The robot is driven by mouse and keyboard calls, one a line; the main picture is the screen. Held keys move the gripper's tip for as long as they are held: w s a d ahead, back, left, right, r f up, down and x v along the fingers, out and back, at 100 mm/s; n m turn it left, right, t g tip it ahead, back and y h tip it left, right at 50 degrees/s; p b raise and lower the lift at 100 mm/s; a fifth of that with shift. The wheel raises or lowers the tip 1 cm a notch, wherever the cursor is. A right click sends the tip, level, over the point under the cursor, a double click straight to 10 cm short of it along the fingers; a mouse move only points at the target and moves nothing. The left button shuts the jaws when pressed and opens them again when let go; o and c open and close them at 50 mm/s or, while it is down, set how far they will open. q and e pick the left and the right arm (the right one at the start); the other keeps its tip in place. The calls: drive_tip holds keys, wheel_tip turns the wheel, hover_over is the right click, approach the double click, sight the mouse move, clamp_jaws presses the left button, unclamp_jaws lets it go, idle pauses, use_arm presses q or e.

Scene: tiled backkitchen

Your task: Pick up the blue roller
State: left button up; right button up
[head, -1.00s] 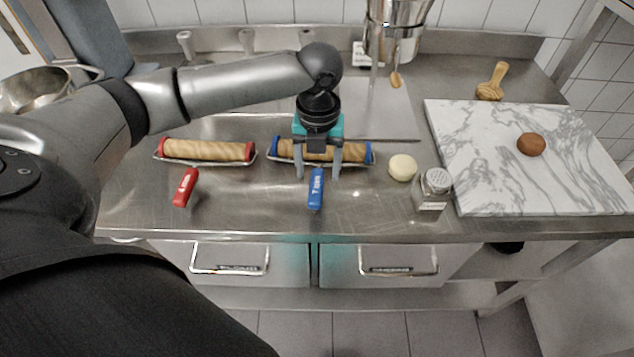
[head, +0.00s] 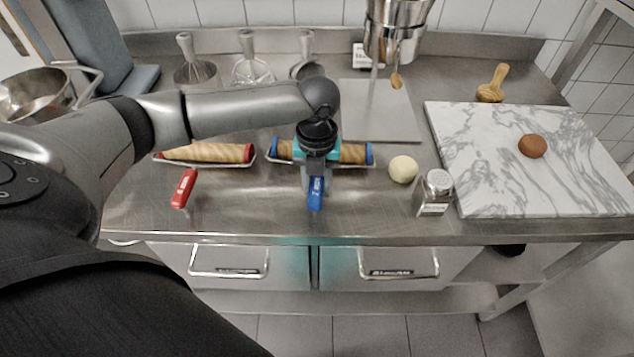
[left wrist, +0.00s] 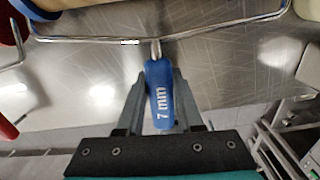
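The blue roller has a wooden-coloured patterned cylinder with blue end caps (head: 357,153), a wire frame and a blue handle (head: 316,196) that points toward the front edge. It lies on the steel counter. My left gripper (head: 315,183) reaches down over it and its fingers are closed in on both sides of the handle. The left wrist view shows the handle marked "7 mm" (left wrist: 161,100) between the two fingertips (left wrist: 160,80), which appear to touch it. The gripper and wrist hide the cylinder's middle. My right gripper is not in view.
A similar red roller (head: 207,152) lies to the left, its red handle (head: 184,188) forward. A dough ball (head: 403,169) and a shaker (head: 435,192) stand to the right, before a marble board (head: 500,180) with a brown ball (head: 532,146). The counter's front strip is mostly clear.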

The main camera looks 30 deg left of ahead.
use_arm(q)
clamp_jaws()
idle(0.9)
